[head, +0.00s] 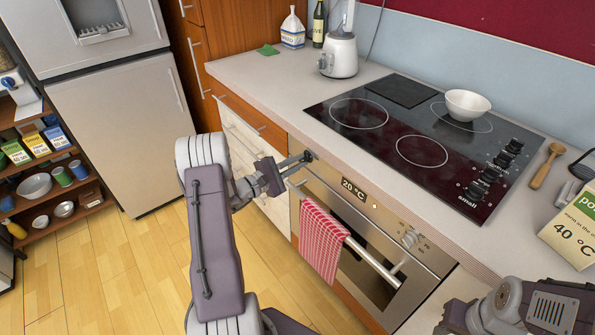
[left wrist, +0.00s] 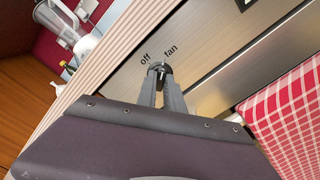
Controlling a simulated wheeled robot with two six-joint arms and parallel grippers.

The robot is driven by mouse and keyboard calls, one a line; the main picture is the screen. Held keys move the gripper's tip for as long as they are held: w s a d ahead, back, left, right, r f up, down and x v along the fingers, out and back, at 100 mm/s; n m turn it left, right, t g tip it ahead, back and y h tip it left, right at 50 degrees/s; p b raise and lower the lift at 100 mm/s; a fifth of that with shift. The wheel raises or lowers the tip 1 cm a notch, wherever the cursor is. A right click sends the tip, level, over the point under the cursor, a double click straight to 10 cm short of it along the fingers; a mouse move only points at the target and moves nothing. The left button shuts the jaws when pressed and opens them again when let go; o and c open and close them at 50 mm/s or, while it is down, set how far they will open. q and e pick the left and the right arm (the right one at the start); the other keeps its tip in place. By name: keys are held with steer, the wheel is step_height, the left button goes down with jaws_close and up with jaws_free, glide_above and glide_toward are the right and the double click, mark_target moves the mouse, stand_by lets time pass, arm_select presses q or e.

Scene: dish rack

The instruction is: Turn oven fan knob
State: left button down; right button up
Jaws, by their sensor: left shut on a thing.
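The oven fan knob (left wrist: 160,69) is a small dark knob on the oven's steel front panel, with the labels "off" and "fan" printed above it. In the left wrist view my left gripper (left wrist: 161,80) is shut on it, with one finger on each side. A pale mark shows on the knob, but its exact pointing is too small to tell.
The oven (head: 375,265) has a display reading 20 °C, a second knob (head: 408,239) and a red checked towel (head: 322,240) on its handle. The counter edge runs just above the panel. A cooktop (head: 375,120) with a white bowl (head: 467,104) lies on top. The floor at left is clear.

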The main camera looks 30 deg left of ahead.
arm_select(q)
steer(key=c, duration=1.7)
jaws_free()
steer(key=shift+m, duration=0.4)
steer(key=shift+o, duration=1.3)
steer(key=shift+p, duration=0.35)
arm_select(e)
steer(key=shift+f, duration=0.4)
arm_select(q)
steer(key=shift+s+a, duration=0.1)
steer(key=shift+s, duration=0.05)
steer(key=shift+v, duration=0.85)
arm_select(e)
steer(key=shift+f, duration=0.15)
arm_select(q)
steer(key=v, duration=0.6)
arm_select(e)
steer(key=shift+f, duration=0.15)
